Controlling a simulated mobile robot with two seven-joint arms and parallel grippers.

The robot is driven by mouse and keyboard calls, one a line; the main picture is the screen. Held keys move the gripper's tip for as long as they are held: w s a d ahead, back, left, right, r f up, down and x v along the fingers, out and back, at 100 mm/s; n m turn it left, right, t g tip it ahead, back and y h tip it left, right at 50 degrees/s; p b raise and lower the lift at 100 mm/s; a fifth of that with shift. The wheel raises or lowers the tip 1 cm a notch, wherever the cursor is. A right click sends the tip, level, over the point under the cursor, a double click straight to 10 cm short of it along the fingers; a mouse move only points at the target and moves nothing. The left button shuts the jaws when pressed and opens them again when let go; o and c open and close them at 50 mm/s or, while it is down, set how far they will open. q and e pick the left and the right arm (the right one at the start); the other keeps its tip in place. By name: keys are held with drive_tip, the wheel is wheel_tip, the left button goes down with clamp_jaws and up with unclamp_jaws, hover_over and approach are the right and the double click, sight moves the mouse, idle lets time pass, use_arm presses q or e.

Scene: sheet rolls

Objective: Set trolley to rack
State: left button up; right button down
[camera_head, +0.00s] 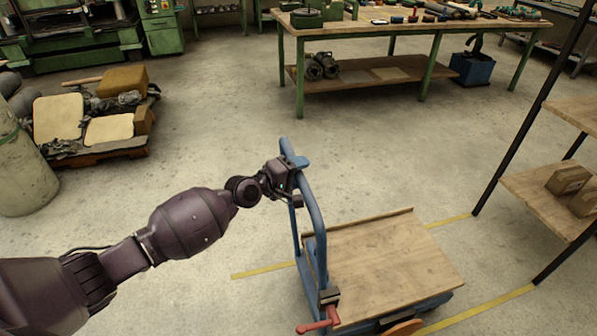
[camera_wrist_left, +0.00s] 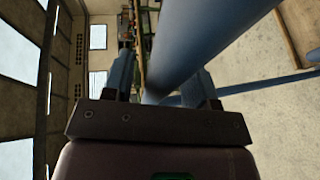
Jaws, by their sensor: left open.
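The trolley has a wooden deck (camera_head: 380,262) and a blue tubular handle (camera_head: 312,215) on its left side. A red lever (camera_head: 318,325) with a dark clamp sits low at the handle's near post. My left gripper (camera_head: 294,180) is at the upper part of the handle. In the left wrist view the blue bar (camera_wrist_left: 205,35) runs between the two open fingers of the gripper (camera_wrist_left: 162,80); I cannot tell whether they touch it. The rack (camera_head: 548,190), with dark posts and wooden shelves, stands at the right, apart from the trolley. My right gripper is not in view.
Yellow floor lines (camera_head: 480,308) run beside and under the trolley toward the rack. Boxes (camera_head: 568,181) sit on a rack shelf. A workbench (camera_head: 400,28) stands at the back, a loaded pallet (camera_head: 100,155) at the left. The floor between is clear.

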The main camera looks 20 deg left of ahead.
use_arm(q)
drive_tip(key=c, duration=0.6)
clamp_jaws()
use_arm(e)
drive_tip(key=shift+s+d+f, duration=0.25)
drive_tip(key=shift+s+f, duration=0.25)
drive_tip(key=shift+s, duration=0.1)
use_arm(q)
drive_tip(key=shift+d, duration=0.1)
